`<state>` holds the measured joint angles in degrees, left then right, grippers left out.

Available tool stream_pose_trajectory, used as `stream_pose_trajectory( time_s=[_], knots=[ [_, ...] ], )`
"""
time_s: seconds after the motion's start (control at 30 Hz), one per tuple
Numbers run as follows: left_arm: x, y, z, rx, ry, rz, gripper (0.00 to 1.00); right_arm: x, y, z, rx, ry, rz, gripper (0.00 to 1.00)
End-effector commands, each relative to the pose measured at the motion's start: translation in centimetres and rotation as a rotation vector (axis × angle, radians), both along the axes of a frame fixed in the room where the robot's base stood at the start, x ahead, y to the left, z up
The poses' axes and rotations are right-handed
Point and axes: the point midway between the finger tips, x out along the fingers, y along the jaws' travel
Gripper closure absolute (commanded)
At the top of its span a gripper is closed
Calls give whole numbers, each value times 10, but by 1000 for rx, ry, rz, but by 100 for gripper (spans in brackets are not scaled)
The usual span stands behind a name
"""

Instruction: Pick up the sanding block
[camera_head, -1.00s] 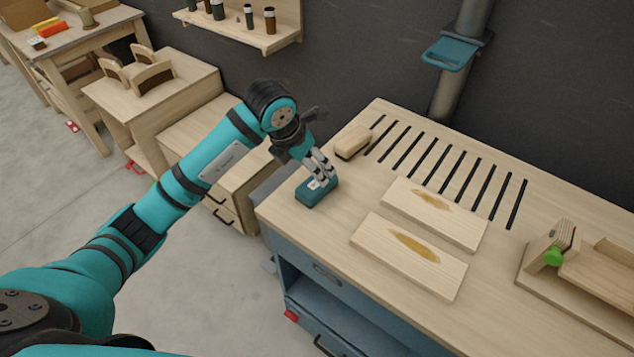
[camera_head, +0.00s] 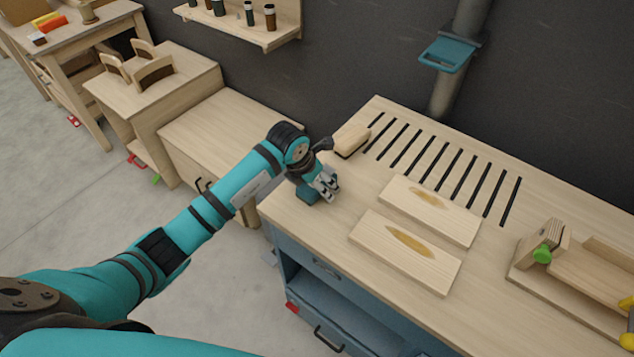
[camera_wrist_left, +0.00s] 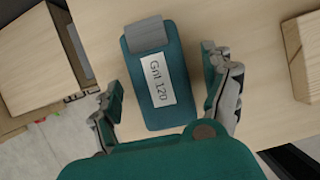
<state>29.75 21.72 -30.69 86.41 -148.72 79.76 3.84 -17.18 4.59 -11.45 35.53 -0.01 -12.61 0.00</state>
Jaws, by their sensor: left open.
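The sanding block is a teal block with a grey end and a white "Grit 120" label. It lies on the near left corner of the workbench (camera_head: 330,228). In the left wrist view the sanding block (camera_wrist_left: 172,55) lies between my two spread fingers, with a visible gap on each side. In the head view my left gripper (camera_head: 326,187) hides much of the sanding block (camera_head: 307,196). My left gripper is open and empty, close by the block; its exact height above the bench I cannot tell. My right gripper is not in view.
A wooden block with a dark base (camera_head: 352,139) lies behind my left gripper. Two pale boards with brown patches, the back one (camera_head: 430,208) and the front one (camera_head: 405,252), lie to the right. A wooden fixture with a green knob (camera_head: 542,254) stands far right.

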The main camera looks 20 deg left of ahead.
Motion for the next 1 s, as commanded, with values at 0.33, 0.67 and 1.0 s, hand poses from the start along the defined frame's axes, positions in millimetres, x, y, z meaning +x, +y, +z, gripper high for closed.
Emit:
stream_pose_trajectory(
  time_s=[0.33,0.67,1.0],
  knots=[
    [0,0,0,0,0,0,57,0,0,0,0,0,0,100],
    [0,0,1,0,-1,0,80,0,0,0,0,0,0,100],
    [1,0,16,1,-6,-2,80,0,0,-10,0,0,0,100]
  ],
)
